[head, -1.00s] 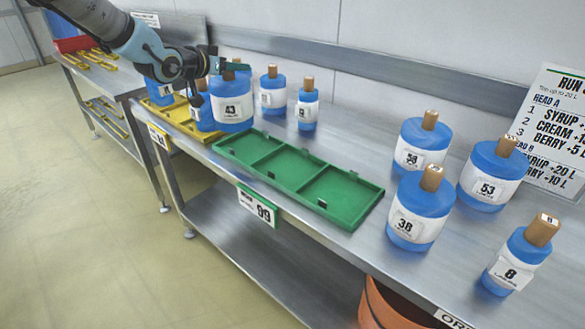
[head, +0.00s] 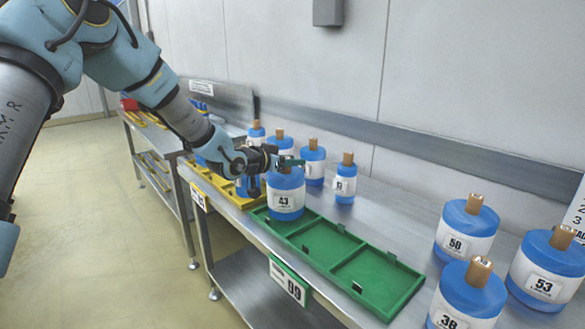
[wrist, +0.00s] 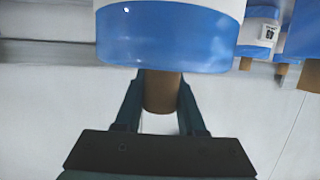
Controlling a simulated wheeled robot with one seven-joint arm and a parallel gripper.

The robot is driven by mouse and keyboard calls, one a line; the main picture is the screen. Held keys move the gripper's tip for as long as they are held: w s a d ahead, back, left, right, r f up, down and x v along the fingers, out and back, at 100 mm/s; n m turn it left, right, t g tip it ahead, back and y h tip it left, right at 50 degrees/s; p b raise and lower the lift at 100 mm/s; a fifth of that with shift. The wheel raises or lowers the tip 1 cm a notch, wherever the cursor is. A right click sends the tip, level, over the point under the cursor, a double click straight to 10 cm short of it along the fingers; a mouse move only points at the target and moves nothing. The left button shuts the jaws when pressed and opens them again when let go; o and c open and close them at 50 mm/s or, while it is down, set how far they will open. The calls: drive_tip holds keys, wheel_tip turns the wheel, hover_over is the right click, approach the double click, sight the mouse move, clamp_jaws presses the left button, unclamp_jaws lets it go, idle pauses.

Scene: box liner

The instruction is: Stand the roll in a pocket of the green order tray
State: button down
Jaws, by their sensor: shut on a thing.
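My gripper (head: 287,161) is shut on the wooden core of the blue roll labelled 43 (head: 286,202), from above. The roll is upright, with a white label band. The green order tray (head: 378,280) has three pockets in a row, marked 99 on the shelf edge. In the head view the roll overlaps the tray's left pocket; I cannot tell whether its base touches the floor. The middle and right pockets are empty. In the wrist view both fingers flank the brown core (wrist: 162,92), below the blue roll body (wrist: 165,38).
A yellow tray (head: 222,184) with a blue roll lies left of the green tray. Several rolls stand behind, one close by (head: 345,184). More rolls stand at right, including 53 (head: 545,285) and 38 (head: 466,296). A wall rail runs behind the steel table.

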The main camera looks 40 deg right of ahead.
drive_tip(key=shift+f, duration=1.05)
drive_tip(key=c, duration=0.5)
unclamp_jaws()
drive_tip(key=shift+f, duration=0.1)
drive_tip(key=b+v, duration=0.2)
drive_tip(key=v, duration=1)
drive_tip(key=shift+w, duration=0.1)
